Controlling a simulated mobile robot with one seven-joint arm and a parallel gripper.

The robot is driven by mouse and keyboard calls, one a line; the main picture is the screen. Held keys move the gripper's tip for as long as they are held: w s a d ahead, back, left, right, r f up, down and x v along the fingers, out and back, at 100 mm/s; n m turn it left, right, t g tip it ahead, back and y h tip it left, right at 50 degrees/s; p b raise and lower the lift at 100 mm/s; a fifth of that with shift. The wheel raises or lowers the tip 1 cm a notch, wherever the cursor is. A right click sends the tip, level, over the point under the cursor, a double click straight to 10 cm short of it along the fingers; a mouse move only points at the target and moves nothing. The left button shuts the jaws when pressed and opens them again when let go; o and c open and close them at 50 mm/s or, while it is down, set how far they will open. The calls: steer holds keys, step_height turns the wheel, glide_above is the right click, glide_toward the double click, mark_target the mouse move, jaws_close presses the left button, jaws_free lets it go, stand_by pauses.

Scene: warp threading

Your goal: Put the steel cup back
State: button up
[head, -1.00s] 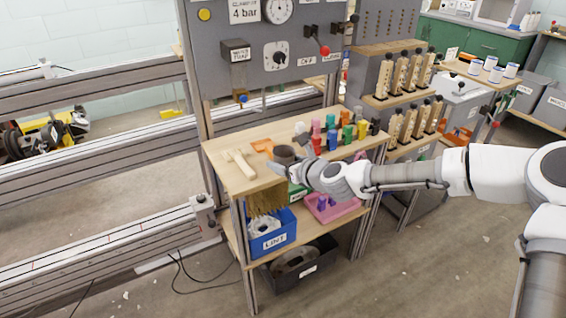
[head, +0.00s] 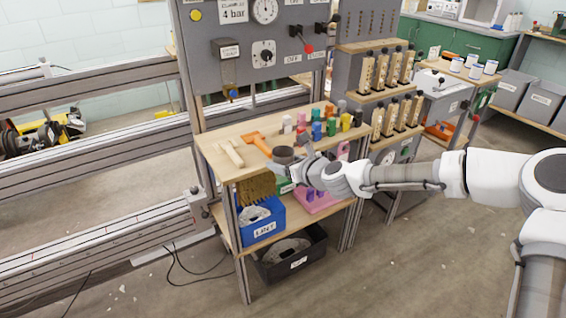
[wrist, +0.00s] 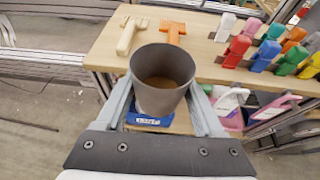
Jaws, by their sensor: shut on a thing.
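The steel cup (wrist: 163,100) is a dark grey, open-topped cup with a brownish inside bottom. In the wrist view it is upright or nearly so, between the two fingers of my gripper (wrist: 163,92). My gripper is shut on its sides. In the head view the cup (head: 283,154) is at the front edge of the wooden bench top (head: 222,165), with my gripper (head: 293,165) to its right. The wrist view shows the cup over the bench's front edge. Its base is hidden in the head view, so contact cannot be told.
A wooden mallet-like tool (head: 231,153) and an orange tool (head: 257,141) lie left and behind.

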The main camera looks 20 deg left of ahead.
steer(key=shift+d, duration=0.1)
steer(key=s+d+f+m+t+h, duration=0.15)
steer(key=d+m+h, duration=0.25)
steer(key=d, duration=1)
steer(key=s+d+f+m+t+h+p, duration=0.1)
steer(key=d+f+m+t+h, duration=0.2)
steer(key=d, duration=1)
steer(key=s+d+f+m+t+h, duration=0.15)
steer(key=d+m+h, duration=0.25)
steer(key=d, duration=1)
step_height(320, 180, up, 19)
steer(key=p, duration=2)
steer(key=shift+w+a, duration=0.35)
steer(key=shift+w, duration=0.05)
